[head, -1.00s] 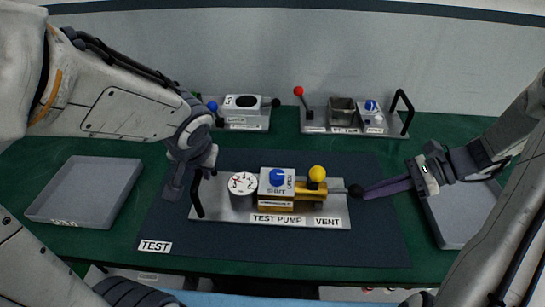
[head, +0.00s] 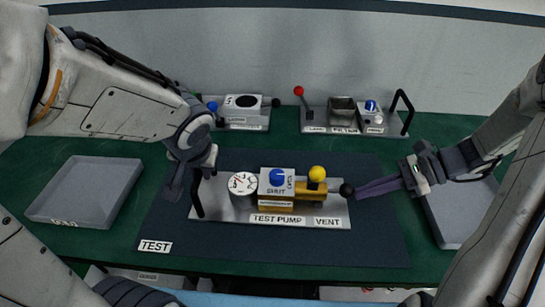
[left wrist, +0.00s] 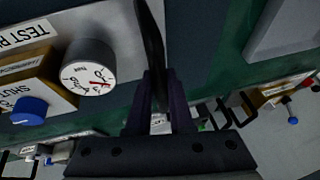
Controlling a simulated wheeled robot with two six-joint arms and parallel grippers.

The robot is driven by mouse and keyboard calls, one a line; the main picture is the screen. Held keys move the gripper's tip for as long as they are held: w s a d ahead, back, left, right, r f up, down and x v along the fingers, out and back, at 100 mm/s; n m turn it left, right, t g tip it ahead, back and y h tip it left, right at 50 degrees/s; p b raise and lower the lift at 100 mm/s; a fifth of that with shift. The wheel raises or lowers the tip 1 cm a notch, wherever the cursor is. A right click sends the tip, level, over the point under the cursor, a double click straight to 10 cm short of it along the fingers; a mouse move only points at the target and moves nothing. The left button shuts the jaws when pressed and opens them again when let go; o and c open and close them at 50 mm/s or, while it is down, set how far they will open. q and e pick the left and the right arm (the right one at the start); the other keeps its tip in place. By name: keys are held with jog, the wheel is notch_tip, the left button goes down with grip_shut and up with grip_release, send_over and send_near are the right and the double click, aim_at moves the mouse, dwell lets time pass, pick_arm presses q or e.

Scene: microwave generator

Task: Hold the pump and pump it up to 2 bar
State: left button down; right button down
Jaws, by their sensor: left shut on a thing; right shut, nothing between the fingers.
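The test pump (head: 285,220) is a metal plate on the dark mat, with a gold body, a blue SHUT knob (head: 277,177), a yellow knob (head: 317,173) and a white gauge (head: 243,183). The gauge (left wrist: 89,68) also shows in the left wrist view; its exact reading is too small to tell. My left gripper (head: 190,190) is shut on the black handle (head: 198,196) at the plate's left end. My right gripper (head: 357,193) is shut with nothing between its fingers. Its tips are at the black ball (head: 346,190) on the pump's right end.
Two other metal units stand behind, one with a black disc (head: 246,101) and one with a red-knobbed lever (head: 298,91). Grey trays lie at the left (head: 85,190) and right (head: 446,232). The dark mat (head: 280,257) is clear in front of the pump.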

pick_arm(q)
jog(key=shift+s+f, duration=0.15)
jog(key=shift+f, duration=0.05)
pick_arm(e)
jog(key=shift+a, duration=0.8)
jog(key=shift+d, duration=3.1)
jog(key=shift+a, duration=0.45)
jog(key=shift+d, duration=0.4)
jog(key=shift+d+r, duration=0.75)
jog(key=shift+r, duration=0.25)
jog(key=shift+d+r, duration=0.75)
jog(key=shift+r, duration=0.25)
